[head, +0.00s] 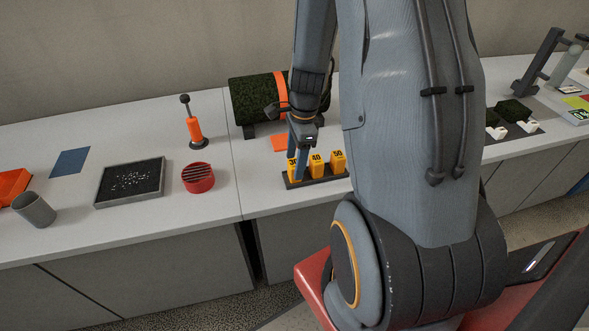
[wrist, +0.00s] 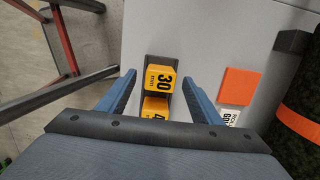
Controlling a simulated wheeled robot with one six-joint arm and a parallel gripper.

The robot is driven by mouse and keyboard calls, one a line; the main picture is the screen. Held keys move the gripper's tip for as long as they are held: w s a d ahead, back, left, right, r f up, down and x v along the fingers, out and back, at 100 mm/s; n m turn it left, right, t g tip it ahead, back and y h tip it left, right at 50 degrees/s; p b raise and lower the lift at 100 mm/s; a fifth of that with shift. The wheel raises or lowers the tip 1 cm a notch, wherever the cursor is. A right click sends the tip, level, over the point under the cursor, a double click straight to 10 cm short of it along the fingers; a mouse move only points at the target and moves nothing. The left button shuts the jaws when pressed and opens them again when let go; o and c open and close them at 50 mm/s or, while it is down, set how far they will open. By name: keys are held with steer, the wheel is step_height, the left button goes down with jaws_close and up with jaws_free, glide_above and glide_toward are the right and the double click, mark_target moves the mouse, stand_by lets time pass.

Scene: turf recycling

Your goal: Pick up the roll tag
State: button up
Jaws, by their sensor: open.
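A white printed card (wrist: 229,117), apparently the roll tag, lies on the counter beside an orange square (wrist: 239,86) in the wrist view. My right finger partly hides it, and its print is only partly readable. The orange square also shows in the head view (head: 279,143), in front of the turf roll (head: 254,99). My gripper (wrist: 160,77) is open and points down at the row of yellow blocks. The block marked 30 (wrist: 160,79) appears between the fingers, untouched as far as I can see. In the head view my gripper (head: 299,167) is at that block.
Blocks marked 40 (head: 316,165) and 50 (head: 338,161) stand in the same dark holder (head: 318,181). Left along the counter are a red slotted cup (head: 198,178), an orange-handled tool (head: 194,131) and a black tray (head: 131,184). The counter between tray and wall is mostly clear.

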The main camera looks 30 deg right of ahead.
mark_target(294, 163)
steer(key=shift+a+f, duration=0.15)
steer(key=shift+f, duration=1)
steer(key=c, duration=1.1)
steer(key=shift+c, duration=0.2)
steer(key=shift+r, duration=0.1)
step_height(294, 163, up, 10)
steer(key=shift+f+b, duration=0.1)
steer(key=shift+b, duration=0.65)
steer(key=shift+o, duration=1)
steer(key=shift+c, duration=1)
